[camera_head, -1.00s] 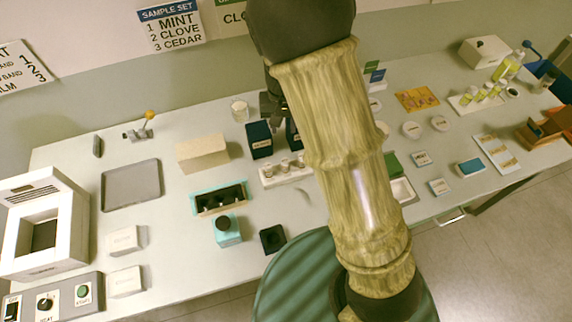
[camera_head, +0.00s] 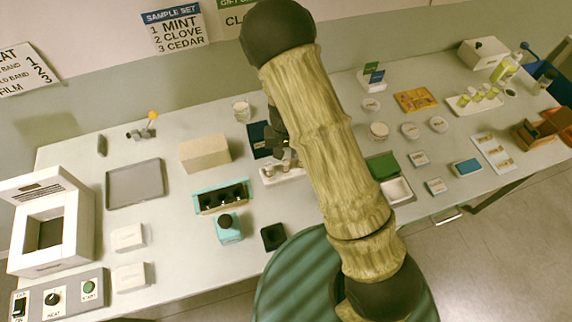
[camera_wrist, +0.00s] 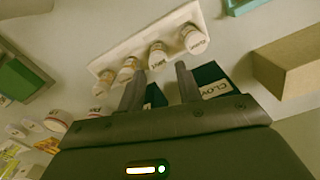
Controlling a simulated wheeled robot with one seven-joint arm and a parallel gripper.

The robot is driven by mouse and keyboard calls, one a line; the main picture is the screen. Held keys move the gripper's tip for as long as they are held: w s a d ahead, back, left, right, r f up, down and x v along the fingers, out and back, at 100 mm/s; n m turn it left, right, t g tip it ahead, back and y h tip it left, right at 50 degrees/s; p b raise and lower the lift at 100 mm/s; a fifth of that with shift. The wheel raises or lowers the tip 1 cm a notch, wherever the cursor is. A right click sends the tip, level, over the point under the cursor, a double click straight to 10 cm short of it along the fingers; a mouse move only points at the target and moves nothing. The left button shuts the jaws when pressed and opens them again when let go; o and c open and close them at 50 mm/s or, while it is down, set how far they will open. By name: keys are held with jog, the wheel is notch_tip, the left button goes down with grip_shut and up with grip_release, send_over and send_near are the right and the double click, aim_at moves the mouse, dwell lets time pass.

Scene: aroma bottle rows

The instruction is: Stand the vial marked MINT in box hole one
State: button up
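Several small white-capped vials stand in a white rack (camera_head: 270,178). In the wrist view, the rack (camera_wrist: 120,52) holds a row of vials, among them one (camera_wrist: 158,55) framed between the fingertips and one (camera_wrist: 193,38) to its right. Their labels are too small to read surely, so I cannot tell which is MINT. The teal-edged box (camera_head: 198,206) with dark holes lies left of the rack; hole numbers cannot be read. My gripper (camera_head: 283,153) is over the rack, partly hidden by my arm. In the wrist view, my gripper (camera_wrist: 160,68) is open and empty.
Dark boxes (camera_head: 258,138) stand behind the rack. A teal block with a black knob (camera_head: 227,232) and a black pad (camera_head: 273,237) lie in front. A tan block (camera_head: 205,153) is to the left. The wall sign (camera_head: 174,28) lists 1 MINT, 2 CLOVE, 3 CEDAR.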

aim_at(286, 161)
jog(key=shift+s+f+p, duration=0.15)
jog(key=shift+f+p, duration=0.3)
jog(key=shift+f, duration=0.15)
jog(key=shift+d+f+p, duration=0.1)
jog(key=shift+f+p, duration=0.5)
jog(key=shift+f, duration=1.4)
jog(key=shift+s, duration=0.1)
jog(key=shift+c, duration=0.4)
jog(key=c, duration=0.7)
